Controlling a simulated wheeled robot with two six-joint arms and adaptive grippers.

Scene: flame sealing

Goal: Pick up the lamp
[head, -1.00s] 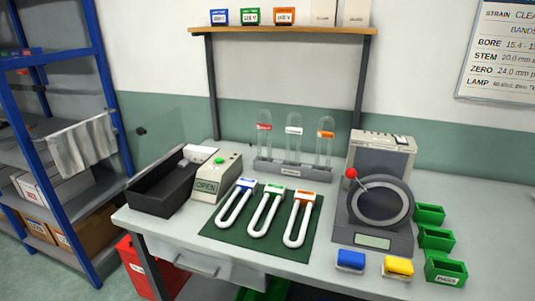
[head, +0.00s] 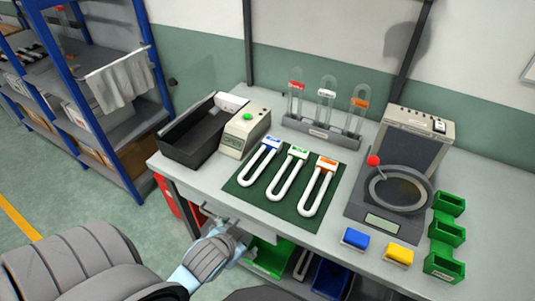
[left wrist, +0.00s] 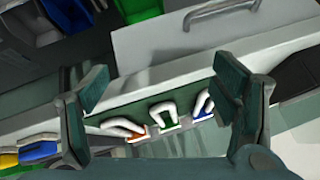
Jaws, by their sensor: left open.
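Three white U-shaped lamps lie side by side on a dark green mat (head: 245,187). They are a blue-capped lamp (head: 262,160), a green-capped lamp (head: 288,173) and an orange-capped lamp (head: 318,185). In the left wrist view the orange-capped (left wrist: 123,127), green-capped (left wrist: 163,115) and blue-capped (left wrist: 203,104) lamps show beyond the fingers. My left gripper (head: 228,238) is open and empty, in front of the table's front edge near the drawer. Its two fingers (left wrist: 160,98) are spread wide in the wrist view. My right gripper is not in view.
A black tray (head: 190,140) and a beige box with a green button (head: 244,130) stand left of the mat. A rack of glass tubes (head: 320,131) is behind. A round gauge device (head: 390,205), blue and yellow blocks and green bins (head: 446,234) stand right. The drawer handle (left wrist: 215,10) protrudes.

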